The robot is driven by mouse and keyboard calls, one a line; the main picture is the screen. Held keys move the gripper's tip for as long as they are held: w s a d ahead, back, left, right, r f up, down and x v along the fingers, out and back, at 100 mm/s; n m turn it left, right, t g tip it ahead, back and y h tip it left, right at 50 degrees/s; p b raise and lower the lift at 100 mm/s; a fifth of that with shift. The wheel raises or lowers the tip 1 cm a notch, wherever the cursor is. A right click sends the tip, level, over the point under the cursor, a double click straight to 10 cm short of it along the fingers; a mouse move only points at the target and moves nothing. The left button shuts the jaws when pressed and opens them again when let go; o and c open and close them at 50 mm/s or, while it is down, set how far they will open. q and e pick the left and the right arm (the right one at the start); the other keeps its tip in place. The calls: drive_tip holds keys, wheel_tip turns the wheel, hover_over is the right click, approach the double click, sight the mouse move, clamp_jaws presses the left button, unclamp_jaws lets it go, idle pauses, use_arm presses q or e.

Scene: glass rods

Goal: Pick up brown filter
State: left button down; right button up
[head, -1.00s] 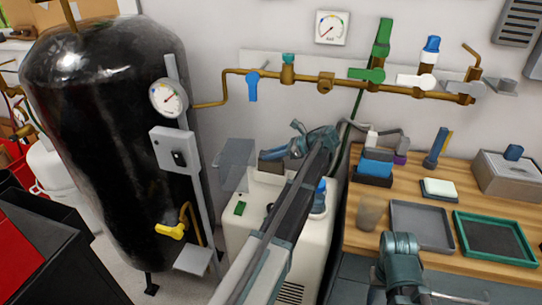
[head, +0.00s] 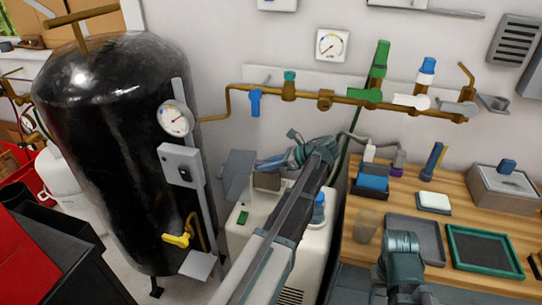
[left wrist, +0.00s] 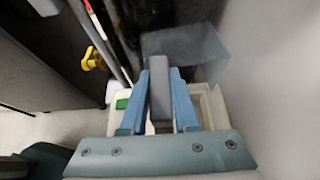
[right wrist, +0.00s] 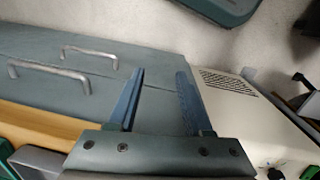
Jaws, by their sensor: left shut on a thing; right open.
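My left gripper (head: 268,164) is shut over the open top of the white cabinet (head: 305,235). In the left wrist view a grey block (left wrist: 160,95) sits between its two blue fingers; in the head view this block (head: 267,181) looks grey-brown. A translucent grey panel (head: 238,170) is beside it; I cannot tell if the two are joined. Nothing is plainly marked as the brown filter. A brownish translucent cup (head: 366,225) stands on the wooden bench, and a brass fitting (head: 326,99) is on the wall pipe. My right gripper (right wrist: 158,100) is open and empty.
A large black tank (head: 120,150) with a gauge and yellow valve stands left of the cabinet. The wooden bench (head: 450,215) at the right holds a grey tray (head: 413,263), a green-rimmed tray (head: 484,273) and a metal box (head: 503,183). Valves line the wall pipe above.

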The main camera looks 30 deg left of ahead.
use_arm(q)
drive_tip(key=s+d, duration=0.2)
drive_tip(key=s, duration=0.8)
drive_tip(key=shift+s+d, duration=0.2)
drive_tip(key=shift+d, duration=0.05)
